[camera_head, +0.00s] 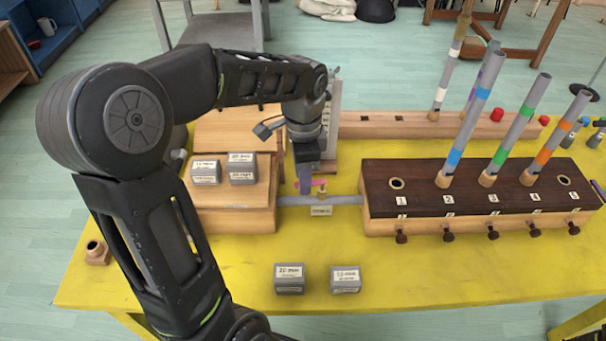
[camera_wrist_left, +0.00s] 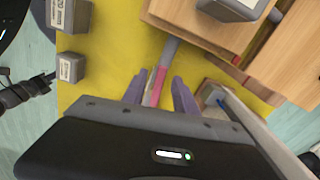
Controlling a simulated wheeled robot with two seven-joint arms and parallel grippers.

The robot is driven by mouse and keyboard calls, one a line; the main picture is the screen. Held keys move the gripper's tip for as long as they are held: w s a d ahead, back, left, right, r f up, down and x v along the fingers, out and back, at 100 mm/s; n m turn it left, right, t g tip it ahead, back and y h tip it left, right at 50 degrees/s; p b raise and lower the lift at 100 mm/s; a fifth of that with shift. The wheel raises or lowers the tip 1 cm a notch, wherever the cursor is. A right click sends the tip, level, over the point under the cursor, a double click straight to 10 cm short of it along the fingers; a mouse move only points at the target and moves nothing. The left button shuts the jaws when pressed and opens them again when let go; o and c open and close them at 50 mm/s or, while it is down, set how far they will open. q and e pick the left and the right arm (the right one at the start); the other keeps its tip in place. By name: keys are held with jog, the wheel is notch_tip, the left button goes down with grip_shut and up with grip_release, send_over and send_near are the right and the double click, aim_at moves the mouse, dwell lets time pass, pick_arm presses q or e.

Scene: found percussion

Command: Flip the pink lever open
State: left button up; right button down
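The pink lever (camera_head: 319,182) sits on a short brass-coloured valve on the grey pipe (camera_head: 347,199) between the light wooden box and the long organ-like block. My left gripper (camera_head: 308,184) points down beside the lever at its left end. In the left wrist view my left gripper (camera_wrist_left: 160,93) has its two fingers apart. The pink lever (camera_wrist_left: 160,77) shows between them in that view, and I cannot tell whether a finger touches it. My right gripper is in neither view.
A dark-topped block (camera_head: 420,176) with upright banded tubes and several front knobs stands right. Labelled grey weights (camera_head: 242,169) sit on the wooden box (camera_head: 235,218), and two more (camera_head: 289,279) stand on the yellow table (camera_head: 220,286). The front table area is mostly clear.

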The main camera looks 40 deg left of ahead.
pick_arm(q)
jog(key=shift+c, duration=0.5)
grip_shut()
jog(key=shift+w+a+r+m+p, duration=0.15)
jog(key=shift+m+p, duration=0.2)
jog(key=shift+m, duration=0.15)
jog(key=shift+w+a+m, duration=0.1)
jog(key=shift+w+m, duration=0.05)
jog(key=shift+m, duration=0.35)
jog(key=shift+o, duration=0.5)
grip_release()
